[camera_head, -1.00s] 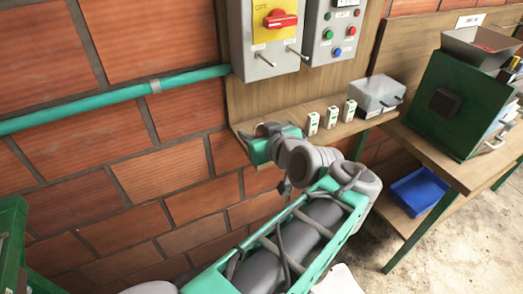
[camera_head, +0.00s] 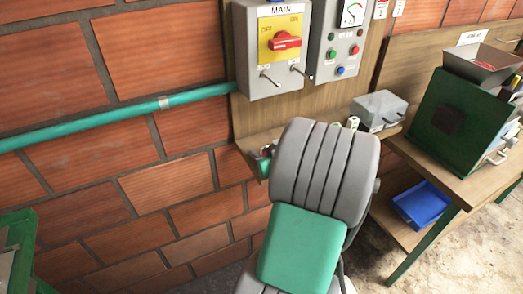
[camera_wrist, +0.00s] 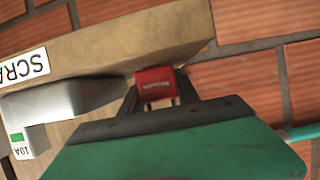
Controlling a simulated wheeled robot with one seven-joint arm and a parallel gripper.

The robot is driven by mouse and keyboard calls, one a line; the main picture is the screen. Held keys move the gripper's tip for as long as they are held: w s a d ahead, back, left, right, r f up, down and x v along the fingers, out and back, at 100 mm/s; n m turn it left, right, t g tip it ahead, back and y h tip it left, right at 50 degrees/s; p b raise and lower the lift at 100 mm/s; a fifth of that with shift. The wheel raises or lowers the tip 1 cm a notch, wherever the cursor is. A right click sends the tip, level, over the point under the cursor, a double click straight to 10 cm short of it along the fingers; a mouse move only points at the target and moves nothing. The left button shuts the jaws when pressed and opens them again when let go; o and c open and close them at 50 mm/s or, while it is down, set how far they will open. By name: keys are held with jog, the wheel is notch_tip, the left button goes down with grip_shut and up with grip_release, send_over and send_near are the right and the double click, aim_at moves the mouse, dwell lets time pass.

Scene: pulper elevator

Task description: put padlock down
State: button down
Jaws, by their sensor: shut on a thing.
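A red padlock (camera_wrist: 155,84) sits between the two dark fingers of my gripper (camera_wrist: 157,98) in the wrist view. The fingers are shut on it, with its body facing outward and two shackle legs toward my gripper. The padlock is close to a wooden shelf (camera_wrist: 130,38) in the wrist view; I cannot tell whether it touches. In the head view my arm hides most of the gripper, and only a small part shows by the left end of the shelf (camera_head: 250,143).
A white 10A fuse (camera_wrist: 30,142) and a grey block (camera_wrist: 65,100) lie near the gripper. Above the shelf hang the MAIN switch box (camera_head: 268,75) and a control box (camera_head: 345,50). A grey box (camera_head: 378,108) and green machine (camera_head: 455,115) stand right.

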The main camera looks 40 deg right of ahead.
jog(key=shift+f+b, duration=0.25)
jog(key=shift+b, duration=0.05)
jog(key=c, duration=0.9)
grip_release()
jog(key=shift+r, duration=0.1)
